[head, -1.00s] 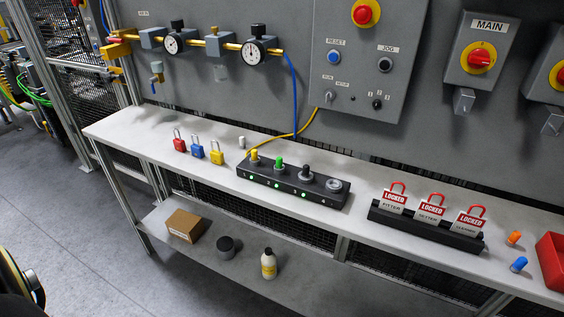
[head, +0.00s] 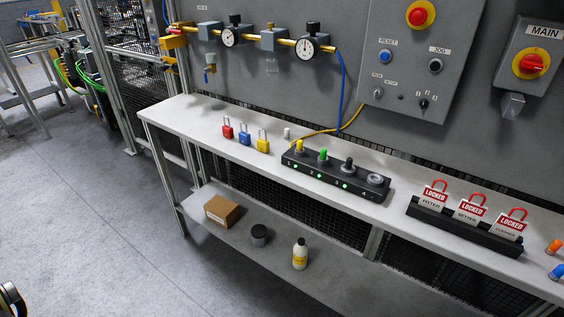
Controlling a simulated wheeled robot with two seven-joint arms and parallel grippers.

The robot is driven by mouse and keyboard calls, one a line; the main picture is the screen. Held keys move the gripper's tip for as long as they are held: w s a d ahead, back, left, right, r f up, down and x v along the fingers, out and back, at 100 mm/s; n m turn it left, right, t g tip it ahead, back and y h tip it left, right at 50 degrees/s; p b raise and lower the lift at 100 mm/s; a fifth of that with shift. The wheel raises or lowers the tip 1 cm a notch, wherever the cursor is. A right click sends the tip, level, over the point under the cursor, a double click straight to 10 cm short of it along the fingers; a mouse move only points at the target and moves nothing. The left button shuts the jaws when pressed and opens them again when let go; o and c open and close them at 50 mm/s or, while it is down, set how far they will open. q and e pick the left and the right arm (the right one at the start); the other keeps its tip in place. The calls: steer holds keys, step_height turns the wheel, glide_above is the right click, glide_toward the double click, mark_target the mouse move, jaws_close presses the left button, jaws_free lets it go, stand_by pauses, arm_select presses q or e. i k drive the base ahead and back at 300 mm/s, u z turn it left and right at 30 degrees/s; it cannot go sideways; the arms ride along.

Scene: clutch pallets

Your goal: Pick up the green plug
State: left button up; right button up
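The green plug (head: 323,154) stands upright in the black socket block (head: 336,172) on the white bench. It is in the second position from the left, between a yellow plug (head: 299,147) and a black plug (head: 347,165). The fourth position holds a grey round socket or cap (head: 375,180). Small green lights show on the block's front face.
Red, blue and yellow padlocks (head: 262,145) and a small white cylinder (head: 287,132) stand left of the block. A black rack (head: 465,231) with LOCKED tags stands right. Gauges (head: 306,47) and a control panel (head: 414,60) are behind. The bench (head: 193,119) front strip is clear.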

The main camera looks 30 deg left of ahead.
mark_target(323, 150)
steer(key=z, duration=0.2)
steer(key=k, duration=0.25)
steer(key=u, duration=1.8)
steer(key=i, duration=0.8)
steer(key=z, duration=0.5)
steer(key=i, duration=0.7)
steer(key=z, duration=0.8)
